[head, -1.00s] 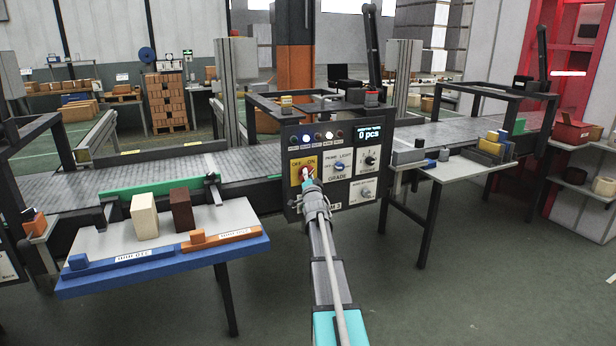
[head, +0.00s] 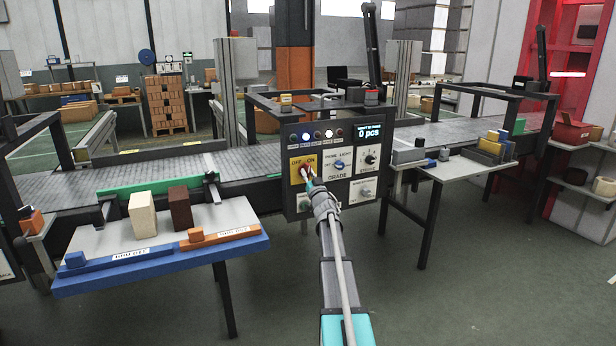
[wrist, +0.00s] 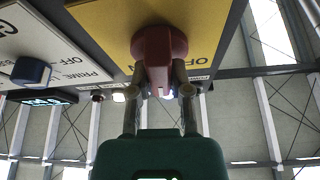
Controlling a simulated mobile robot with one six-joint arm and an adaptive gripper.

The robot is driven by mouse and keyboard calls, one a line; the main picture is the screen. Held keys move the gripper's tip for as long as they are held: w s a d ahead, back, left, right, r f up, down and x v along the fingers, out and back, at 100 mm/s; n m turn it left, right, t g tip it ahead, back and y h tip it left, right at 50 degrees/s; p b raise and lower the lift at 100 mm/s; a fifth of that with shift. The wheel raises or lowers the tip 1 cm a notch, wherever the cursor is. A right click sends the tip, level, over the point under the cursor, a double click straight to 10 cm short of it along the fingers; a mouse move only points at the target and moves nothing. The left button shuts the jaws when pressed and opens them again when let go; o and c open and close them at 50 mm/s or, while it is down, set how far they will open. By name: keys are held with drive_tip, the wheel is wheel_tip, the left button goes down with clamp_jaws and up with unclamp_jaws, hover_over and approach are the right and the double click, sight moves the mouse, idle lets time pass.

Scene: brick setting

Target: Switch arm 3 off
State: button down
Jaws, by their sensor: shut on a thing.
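The dark control panel (head: 345,150) stands at the conveyor, with a yellow plate (head: 296,173) marked OFF at left and ON at right. A red rotary knob (wrist: 158,48) sits on that plate. My gripper (head: 307,176) reaches up to the knob from below in the head view. In the wrist view, the two fingers of my gripper (wrist: 160,88) are closed on the knob's sides. In the head view the fingers cover much of the knob, so its exact angle is hard to tell.
Beside the yellow plate are a blue GRADE knob (head: 340,165) and a black knob (head: 370,160). The display (head: 370,132) reads 0 pcs. A blue-edged table (head: 160,268) with blocks stands left; another table (head: 462,168) stands right. The front floor is clear.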

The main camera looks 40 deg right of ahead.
drive_tip(key=n+y, duration=0.2)
drive_tip(key=n, duration=0.2)
drive_tip(key=n+y, duration=0.2)
drive_tip(key=n, duration=0.2)
drive_tip(key=shift+w+d+r+t+p, duration=0.1)
drive_tip(key=shift+d+r+t+p, duration=0.05)
drive_tip(key=shift+t+p, duration=0.15)
drive_tip(key=n+y, duration=0.1)
drive_tip(key=n, duration=0.2)
drive_tip(key=shift+n+y+p, duration=0.35)
drive_tip(key=shift+n+y, duration=0.05)
drive_tip(key=shift+n+g+y+p, duration=0.45)
drive_tip(key=shift+n+y, duration=0.35)
drive_tip(key=shift+n, duration=0.7)
drive_tip(key=c, duration=0.6)
unclamp_jaws()
drive_tip(key=shift+o, duration=0.2)
drive_tip(key=shift+f+m, duration=0.2)
drive_tip(key=shift+m, duration=0.1)
